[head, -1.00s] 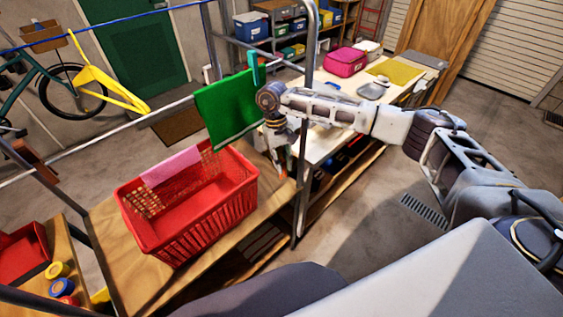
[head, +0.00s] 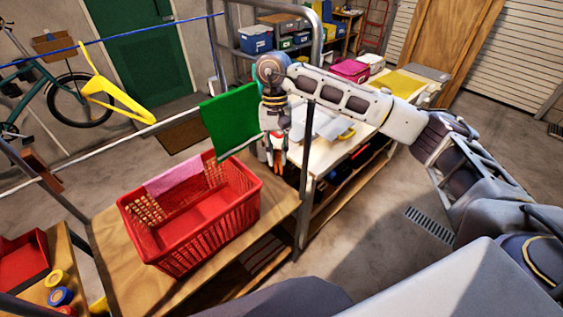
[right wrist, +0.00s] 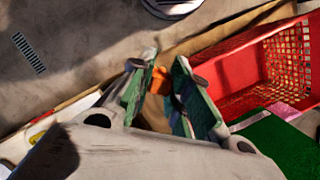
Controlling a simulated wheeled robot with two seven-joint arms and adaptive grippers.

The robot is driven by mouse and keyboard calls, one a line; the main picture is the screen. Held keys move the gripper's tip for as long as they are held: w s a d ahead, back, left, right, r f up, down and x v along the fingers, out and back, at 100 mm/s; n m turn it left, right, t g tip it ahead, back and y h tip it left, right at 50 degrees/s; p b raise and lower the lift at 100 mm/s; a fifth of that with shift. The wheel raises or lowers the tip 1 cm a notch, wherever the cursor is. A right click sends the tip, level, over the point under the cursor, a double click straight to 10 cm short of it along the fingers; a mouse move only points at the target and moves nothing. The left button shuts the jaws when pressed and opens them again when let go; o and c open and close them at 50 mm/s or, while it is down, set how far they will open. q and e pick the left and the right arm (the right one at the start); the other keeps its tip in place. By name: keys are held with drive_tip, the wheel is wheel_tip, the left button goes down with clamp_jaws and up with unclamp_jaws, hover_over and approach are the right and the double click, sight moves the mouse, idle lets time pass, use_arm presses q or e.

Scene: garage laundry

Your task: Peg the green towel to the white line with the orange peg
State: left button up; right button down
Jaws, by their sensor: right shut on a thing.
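The green towel (head: 232,120) hangs spread out at the right end of the visible white line (head: 110,141), behind the red basket. It also shows at the lower right of the right wrist view (right wrist: 286,146). Part of its top right edge is hidden by my right wrist, with a bit of teal showing there. My right gripper (head: 274,157) points down just right of the towel, apart from it as far as I can tell. It is shut on the orange peg (right wrist: 160,79), which shows between its fingers. My left gripper is not in view.
A red basket (head: 205,235) with a pink cloth (head: 174,175) over its rim stands on a wooden bench. A metal post (head: 306,185) stands close right of my gripper.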

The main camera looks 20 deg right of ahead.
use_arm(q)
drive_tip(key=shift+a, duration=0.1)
use_arm(e)
drive_tip(key=s+a+r+m, duration=0.2)
drive_tip(key=a+r+m, duration=0.1)
drive_tip(key=r, duration=0.7)
drive_tip(key=s+a+r+m+t+y, duration=0.1)
drive_tip(key=s+a+r+m, duration=0.1)
drive_tip(key=r, duration=0.7)
drive_tip(key=s+a+r+m, duration=0.1)
drive_tip(key=a+r+m, duration=0.3)
drive_tip(key=r, duration=0.6)
drive_tip(key=shift+s+a+r+m+t+y, duration=0.15)
drive_tip(key=shift+s+r+m+t+y, duration=0.15)
drive_tip(key=shift+s+r+t+y, duration=0.1)
